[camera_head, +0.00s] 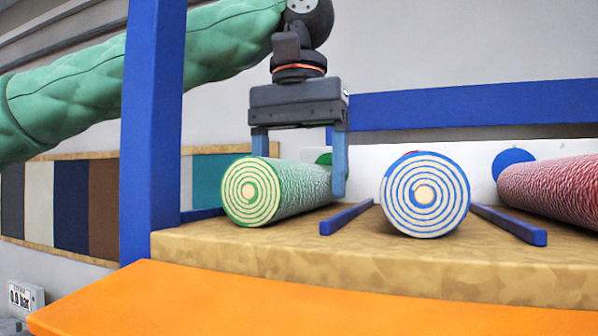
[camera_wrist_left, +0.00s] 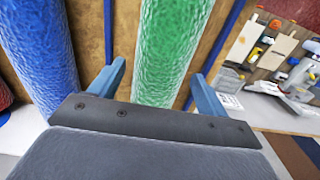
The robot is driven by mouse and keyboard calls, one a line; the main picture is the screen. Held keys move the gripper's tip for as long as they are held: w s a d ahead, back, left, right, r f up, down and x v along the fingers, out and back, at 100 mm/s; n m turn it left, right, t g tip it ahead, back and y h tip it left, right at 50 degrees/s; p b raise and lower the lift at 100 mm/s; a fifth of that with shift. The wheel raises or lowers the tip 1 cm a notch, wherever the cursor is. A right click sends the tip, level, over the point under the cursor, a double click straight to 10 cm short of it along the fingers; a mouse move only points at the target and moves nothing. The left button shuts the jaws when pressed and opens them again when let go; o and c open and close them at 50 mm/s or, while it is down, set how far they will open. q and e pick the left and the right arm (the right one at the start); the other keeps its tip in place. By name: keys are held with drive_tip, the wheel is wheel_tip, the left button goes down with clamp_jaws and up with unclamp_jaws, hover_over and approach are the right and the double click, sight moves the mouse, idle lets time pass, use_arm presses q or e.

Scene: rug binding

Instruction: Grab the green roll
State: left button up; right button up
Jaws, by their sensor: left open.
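The green roll (camera_head: 252,191) lies on the wooden shelf with its spiral-striped end facing me. My left gripper (camera_head: 300,165) points down over it, with one finger on each side of the roll. In the left wrist view the green roll (camera_wrist_left: 172,45) runs between the two open fingers of the left gripper (camera_wrist_left: 160,85). Gaps show between roll and fingers there, most clearly on the left side. Part of the roll is hidden behind the gripper body in that view. My right gripper is in neither view.
A blue roll (camera_head: 425,194) lies to the right of the green one, with a blue divider bar (camera_head: 346,217) between them. A red roll (camera_head: 550,191) lies farther right past another bar (camera_head: 508,224). A blue post (camera_head: 152,130) stands at the shelf's left. An orange surface (camera_head: 300,305) is in front.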

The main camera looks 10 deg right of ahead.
use_arm(q)
drive_tip(key=shift+s+f, duration=0.15)
drive_tip(key=c, duration=1)
drive_tip(key=shift+c, duration=0.5)
